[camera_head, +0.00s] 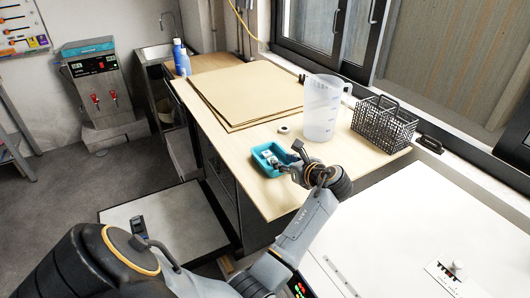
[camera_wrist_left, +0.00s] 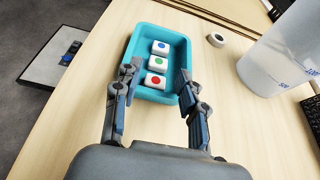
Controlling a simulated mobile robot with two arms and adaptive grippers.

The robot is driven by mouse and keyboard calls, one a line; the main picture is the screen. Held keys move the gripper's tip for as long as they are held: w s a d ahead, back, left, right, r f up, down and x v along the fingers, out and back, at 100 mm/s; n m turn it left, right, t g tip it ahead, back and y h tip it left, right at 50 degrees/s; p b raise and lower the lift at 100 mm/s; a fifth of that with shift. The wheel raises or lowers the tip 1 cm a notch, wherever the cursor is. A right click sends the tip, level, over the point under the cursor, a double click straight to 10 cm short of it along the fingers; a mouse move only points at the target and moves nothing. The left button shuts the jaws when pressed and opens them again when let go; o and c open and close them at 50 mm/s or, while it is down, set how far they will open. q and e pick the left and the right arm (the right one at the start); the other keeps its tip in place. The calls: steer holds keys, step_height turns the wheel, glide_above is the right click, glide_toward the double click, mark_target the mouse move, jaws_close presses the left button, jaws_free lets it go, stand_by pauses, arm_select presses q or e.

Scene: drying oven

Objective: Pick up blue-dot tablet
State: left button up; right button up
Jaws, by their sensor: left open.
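The blue-dot tablet (camera_wrist_left: 160,47) is a small white block with a blue dot on top. It lies at the far end of a teal tray (camera_wrist_left: 177,37), in a row with a green-dot tablet (camera_wrist_left: 155,61) and a red-dot tablet (camera_wrist_left: 154,81). The tray stands on the wooden worktop and also shows in the head view (camera_head: 262,157). My left gripper (camera_wrist_left: 154,97) is open and empty, with its fingers apart over the near end of the tray, nearest the red-dot tablet. In the head view the left gripper (camera_head: 291,160) partly hides the tray. My right gripper is out of view.
A clear plastic jug (camera_head: 321,108) and a black wire basket (camera_head: 383,125) stand right of the tray. A small white roll (camera_head: 283,129) lies behind it. Flat cardboard sheets (camera_head: 245,92) cover the back of the worktop. Blue bottles (camera_head: 181,58) stand at the far left.

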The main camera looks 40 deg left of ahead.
arm_select(q)
steer(key=x, duration=0.4)
steer(key=shift+a, duration=0.2)
steer(key=p+x, duration=0.1)
steer(key=x, duration=0.5)
steer(key=shift+w, duration=0.1)
steer(key=shift+d, duration=0.15)
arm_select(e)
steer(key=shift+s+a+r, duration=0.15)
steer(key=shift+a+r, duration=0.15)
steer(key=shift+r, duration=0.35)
arm_select(q)
steer(key=c, duration=0.6)
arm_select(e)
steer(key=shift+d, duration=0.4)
